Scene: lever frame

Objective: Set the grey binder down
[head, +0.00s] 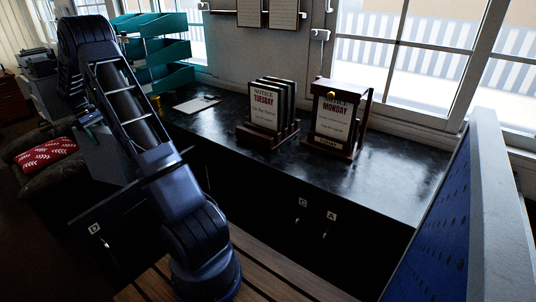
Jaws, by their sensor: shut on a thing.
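My arm rises from the bottom of the head view to the upper left and bends down there. A flat grey-blue surface (98,152) shows partly behind the arm at the left. I cannot tell whether it is the grey binder or part of the furniture. No other thing in view can be clearly named as the grey binder.
A dark counter (400,178) runs under the windows. On it stand a TUESDAY notice rack (264,112), a MONDAY notice frame (333,115), a clipboard (197,104) and teal trays (165,50). A blue panel (445,235) stands at right. The counter's right part is clear.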

